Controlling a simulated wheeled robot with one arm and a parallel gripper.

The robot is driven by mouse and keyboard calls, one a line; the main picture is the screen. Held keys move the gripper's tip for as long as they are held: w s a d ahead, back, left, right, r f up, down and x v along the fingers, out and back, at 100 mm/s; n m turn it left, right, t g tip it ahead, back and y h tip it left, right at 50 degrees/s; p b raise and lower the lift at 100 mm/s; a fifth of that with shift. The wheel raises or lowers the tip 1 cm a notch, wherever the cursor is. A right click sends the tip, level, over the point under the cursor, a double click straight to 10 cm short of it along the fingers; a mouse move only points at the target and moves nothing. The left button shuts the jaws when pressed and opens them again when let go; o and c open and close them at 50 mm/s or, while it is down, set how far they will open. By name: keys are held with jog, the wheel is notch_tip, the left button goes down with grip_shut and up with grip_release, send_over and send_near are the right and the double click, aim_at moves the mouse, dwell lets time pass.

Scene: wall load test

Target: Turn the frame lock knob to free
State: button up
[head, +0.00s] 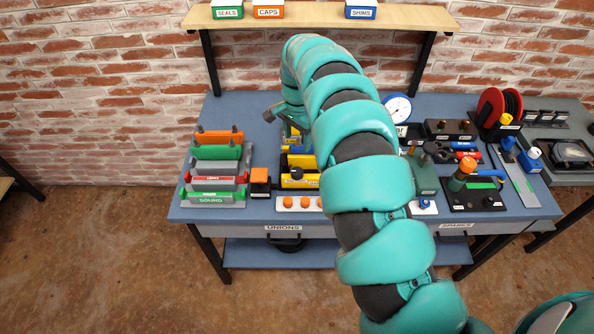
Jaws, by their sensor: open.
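A yellow frame (299,183) stands at the middle of the blue bench, partly hidden behind my teal arm. A small black knob (297,172) sits on top of its near yellow bar; I take it to be the frame lock knob, but its label and setting are too small to read. My gripper (272,113) hangs at the far end of the arm, above the back of the yellow frame. It is open, with nothing seen in it and apart from the black knob. The arm hides part of the gripper and the frame's right side.
A rack of coloured bars (216,168) and an orange-topped block (260,181) stand to the left. A white strip with orange knobs (304,203) lies in front. A gauge (398,108), green box (424,179) and red reel (499,106) stand right. A shelf (330,16) overhangs the bench.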

aim_at(297, 171)
notch_tip(297, 171, down, 11)
jog(key=shift+p, duration=1.05)
jog(key=shift+d+f, duration=0.1)
jog(key=shift+f, duration=0.85)
jog(key=shift+f+p, duration=0.3)
jog(key=shift+f, duration=0.4)
jog(key=c, duration=1)
